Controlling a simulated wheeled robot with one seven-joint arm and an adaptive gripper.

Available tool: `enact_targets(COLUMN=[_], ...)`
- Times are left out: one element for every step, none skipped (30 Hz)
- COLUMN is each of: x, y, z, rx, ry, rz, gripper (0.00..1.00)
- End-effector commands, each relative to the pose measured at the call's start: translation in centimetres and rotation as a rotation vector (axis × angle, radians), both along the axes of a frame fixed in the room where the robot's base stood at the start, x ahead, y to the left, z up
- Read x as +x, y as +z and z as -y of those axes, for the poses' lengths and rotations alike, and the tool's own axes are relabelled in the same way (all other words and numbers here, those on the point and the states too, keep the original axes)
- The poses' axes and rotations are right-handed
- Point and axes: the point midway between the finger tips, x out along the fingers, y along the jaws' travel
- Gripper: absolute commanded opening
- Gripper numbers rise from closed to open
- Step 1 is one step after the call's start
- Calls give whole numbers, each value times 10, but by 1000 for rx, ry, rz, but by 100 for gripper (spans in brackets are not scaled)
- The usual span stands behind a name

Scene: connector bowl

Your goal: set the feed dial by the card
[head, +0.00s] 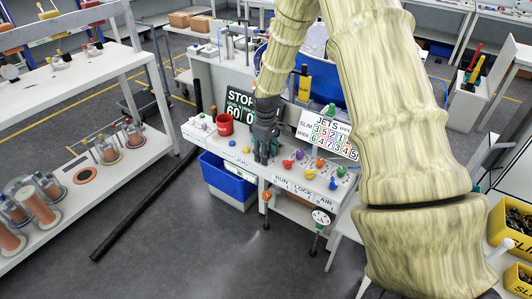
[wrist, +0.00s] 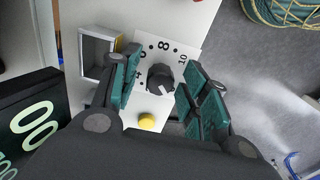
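A black dial knob (wrist: 160,78) sits on a white plate (wrist: 190,47) marked with black numbers; 4, 6, 8 and 10 are readable. A small pale mark shows near the knob's lower edge; its exact reading is unclear. My gripper (wrist: 158,88) is open, with one green-padded finger on each side of the knob and visible gaps. In the head view my gripper (head: 263,158) points down at the bench front and hides the dial. A white card headed JETS (head: 326,135), with rows of coloured numbers, stands to its right. A dark STOP board (head: 239,104) stands to its left.
A yellow button (wrist: 147,121) and a grey open-fronted box (wrist: 97,50) are close to the fingers. A blue bin (head: 228,178) is below the bench.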

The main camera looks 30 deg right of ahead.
Motion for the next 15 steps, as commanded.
enact_targets(x=[0,0,0,0,0,0,0,0,0,0,0,0,0,0,0], y=[0,0,0,0,0,0,0,0,0,0,0,0,0,0,1], z=[0,0,0,0,0,0,0,0,0,0,0,0,0,0,0], rx=[0,0,0,0,0,0,0,0,0,0,0,0,0,-1,-1], ry=[0,0,0,0,0,0,0,0,0,-1,-1,-3,-6,-10,-16], rz=[0,0,0,0,0,0,0,0,0,0,0,0,0,0,0], gripper=[35,29,22,16,11,4,0,0,0,0,0,0,0,0,0])
